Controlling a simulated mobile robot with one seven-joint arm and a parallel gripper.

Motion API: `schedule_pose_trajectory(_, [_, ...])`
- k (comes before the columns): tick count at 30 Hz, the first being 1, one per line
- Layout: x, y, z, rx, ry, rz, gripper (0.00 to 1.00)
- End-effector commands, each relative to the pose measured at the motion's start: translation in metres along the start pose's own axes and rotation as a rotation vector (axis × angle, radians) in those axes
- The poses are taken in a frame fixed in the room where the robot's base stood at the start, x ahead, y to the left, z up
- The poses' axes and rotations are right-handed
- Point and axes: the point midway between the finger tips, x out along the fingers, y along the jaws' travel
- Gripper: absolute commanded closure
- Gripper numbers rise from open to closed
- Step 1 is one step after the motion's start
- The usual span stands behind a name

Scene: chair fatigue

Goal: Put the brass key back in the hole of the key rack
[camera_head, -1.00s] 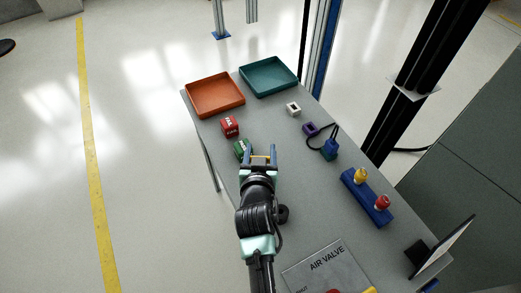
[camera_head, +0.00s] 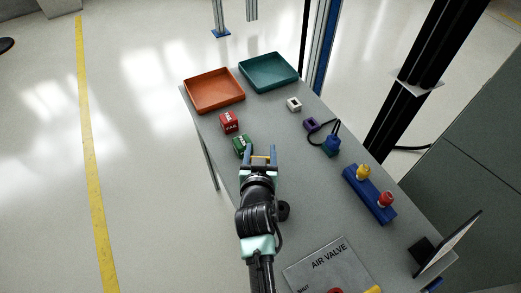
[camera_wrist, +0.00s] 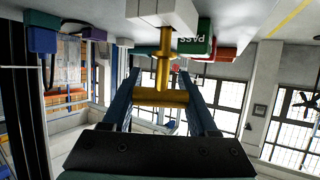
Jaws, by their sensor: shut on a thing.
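My gripper (camera_head: 261,155) has blue fingers shut on the crossbar of the brass key (camera_wrist: 161,97). In the wrist view the key's shaft points away from the fingers toward a white block (camera_wrist: 160,12). That view does not show whether they touch. In the head view the key shows as a short yellow bar (camera_head: 260,157) between the fingers, above the grey table (camera_head: 228,180). The white block (camera_head: 294,104) has a dark square hole and stands farther back, apart from my gripper. I cannot tell for sure whether this block is the key rack.
A green block (camera_head: 242,146) and red block (camera_head: 229,123) stand left of my gripper. Orange (camera_head: 214,105) and teal (camera_head: 268,88) trays lie at the back. Right are a purple block (camera_head: 310,125), a blue block with a black cable (camera_head: 331,146) and a blue stand (camera_head: 369,193).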

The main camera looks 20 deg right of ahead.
Motion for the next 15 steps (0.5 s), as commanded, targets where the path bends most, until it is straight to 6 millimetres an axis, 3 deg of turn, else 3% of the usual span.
schedule_pose_trajectory(15, [0.005,0.000,0.013,0.000,0.001,0.000,1.00])
